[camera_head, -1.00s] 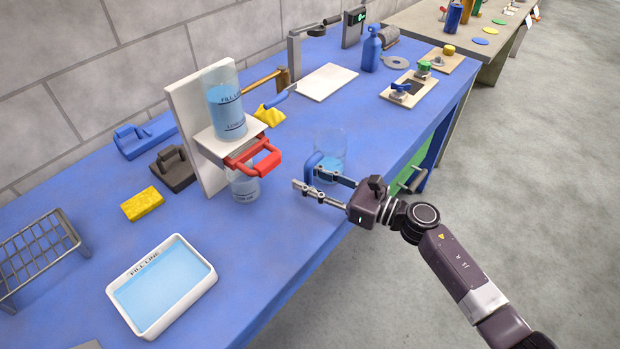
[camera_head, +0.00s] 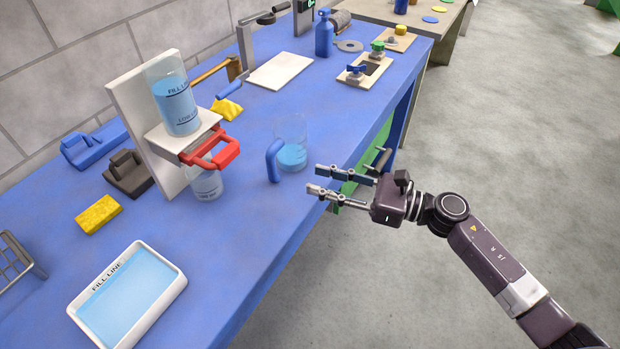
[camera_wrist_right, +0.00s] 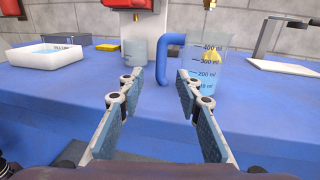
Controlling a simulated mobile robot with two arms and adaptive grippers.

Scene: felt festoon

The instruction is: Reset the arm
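My right gripper (camera_head: 316,180) is open and empty, just off the front edge of the blue table in the head view. Its two fingers are spread apart in the right wrist view (camera_wrist_right: 158,76). A clear jug (camera_head: 292,150) with a blue handle and some blue liquid stands upright on the table, to the left of the gripper and apart from it. The jug also shows ahead of the fingers in the right wrist view (camera_wrist_right: 208,72), with its handle between the fingertips' directions. My left gripper does not show.
A white stand (camera_head: 140,110) with a red-handled valve (camera_head: 215,154) holds a cylinder of blue liquid (camera_head: 176,105). A white tray of blue liquid (camera_head: 172,298) lies near the front edge. A valve board (camera_head: 366,74) is farther back. The floor to the right is clear.

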